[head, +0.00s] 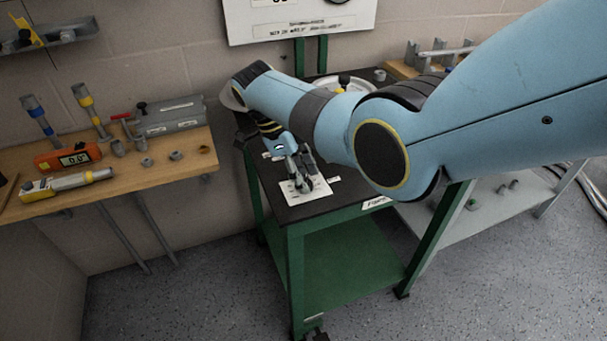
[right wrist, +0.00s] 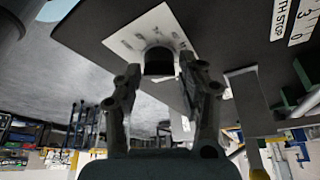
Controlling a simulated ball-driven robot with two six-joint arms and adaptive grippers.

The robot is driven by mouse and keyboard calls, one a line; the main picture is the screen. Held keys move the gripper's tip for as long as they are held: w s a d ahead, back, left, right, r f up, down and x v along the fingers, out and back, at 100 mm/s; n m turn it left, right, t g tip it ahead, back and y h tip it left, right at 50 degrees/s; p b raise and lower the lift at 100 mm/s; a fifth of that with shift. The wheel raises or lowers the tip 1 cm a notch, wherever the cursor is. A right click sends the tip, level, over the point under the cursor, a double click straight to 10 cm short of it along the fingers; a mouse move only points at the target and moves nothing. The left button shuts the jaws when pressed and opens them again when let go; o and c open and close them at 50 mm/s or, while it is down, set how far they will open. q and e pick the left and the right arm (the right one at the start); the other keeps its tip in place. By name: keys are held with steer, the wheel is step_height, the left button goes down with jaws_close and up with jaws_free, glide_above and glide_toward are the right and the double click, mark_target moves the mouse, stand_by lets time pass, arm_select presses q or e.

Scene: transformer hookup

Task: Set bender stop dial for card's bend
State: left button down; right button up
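The white dial plate (head: 318,189) lies on the dark top of a green stand, and it also shows in the right wrist view (right wrist: 129,36) with small marks on it. A dark round knob (right wrist: 159,61) stands on this plate; its setting is not readable. My right gripper (head: 304,184) is low over the plate. In the right wrist view its two fingers (right wrist: 160,76) are apart, on either side of the knob, with narrow gaps showing. A white board (head: 297,16) on the wall is cut off at the top and its text is mostly unreadable. My left gripper is out of view.
A label ending "TH STOP" (right wrist: 283,18) is beside the plate. A grey lower table (head: 480,222) stands right. My right arm hides part of the stand.

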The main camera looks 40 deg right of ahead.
steer(key=shift+o, duration=1)
steer(key=shift+r, duration=0.15)
steer(key=v, duration=1.1)
steer(key=shift+w+a+r, duration=0.15)
steer(key=shift+w+r, duration=0.05)
steer(key=shift+r, duration=0.1)
steer(key=shift+f, duration=0.1)
